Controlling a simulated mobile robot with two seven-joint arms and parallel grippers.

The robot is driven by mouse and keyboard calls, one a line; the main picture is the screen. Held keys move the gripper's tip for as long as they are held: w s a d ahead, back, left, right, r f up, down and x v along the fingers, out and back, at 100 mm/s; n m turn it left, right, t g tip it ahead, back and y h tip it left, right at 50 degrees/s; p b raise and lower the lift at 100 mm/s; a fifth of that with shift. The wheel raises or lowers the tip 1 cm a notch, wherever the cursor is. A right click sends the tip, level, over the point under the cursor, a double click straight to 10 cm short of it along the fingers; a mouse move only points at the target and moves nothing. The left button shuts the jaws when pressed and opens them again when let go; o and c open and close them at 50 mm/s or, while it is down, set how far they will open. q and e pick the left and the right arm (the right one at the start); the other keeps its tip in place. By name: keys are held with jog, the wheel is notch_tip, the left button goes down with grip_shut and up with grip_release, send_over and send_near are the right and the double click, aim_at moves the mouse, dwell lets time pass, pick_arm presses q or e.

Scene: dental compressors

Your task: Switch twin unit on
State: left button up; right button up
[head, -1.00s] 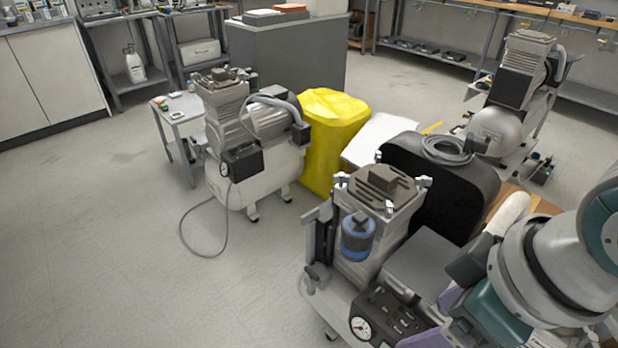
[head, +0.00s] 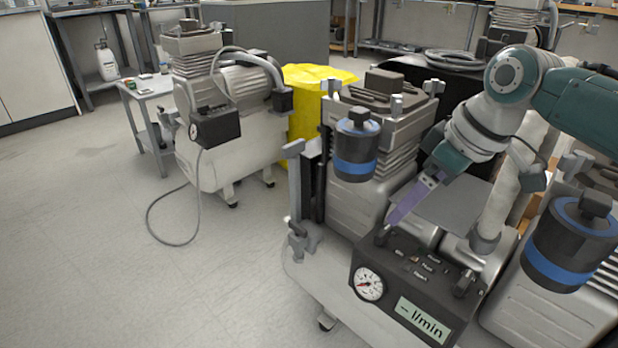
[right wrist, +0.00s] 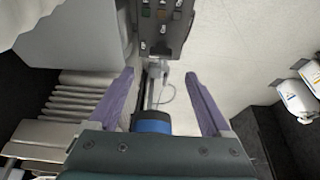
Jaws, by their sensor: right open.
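The twin unit (head: 325,265) stands in the foreground of the head view, with two ribbed motor heads and a blue-banded cylinder on each. Its dark control panel (head: 418,285) carries a round gauge (head: 369,284), several small switches (head: 420,268) and an "l/min" display (head: 421,320). The switch positions are too small to read. My right gripper (head: 396,218), with purple fingers, points down at the panel's rear left edge; contact cannot be told. In the right wrist view my right gripper (right wrist: 159,74) is open and empty, with the panel (right wrist: 163,28) beyond its tips. My left gripper is out of view.
Another compressor (head: 225,135) with a trailing hose stands at left, beside a small table (head: 150,92). A yellow bin (head: 305,115) is behind the twin unit. The blue-banded cylinders (head: 356,150) rise close to my right arm. Floor at the front left is clear.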

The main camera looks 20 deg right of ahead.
aim_at(384, 230)
jog(key=b+x, duration=0.5)
jog(key=x, duration=0.3)
jog(key=shift+f, duration=0.1)
jog(key=shift+c, duration=0.2)
grip_shut()
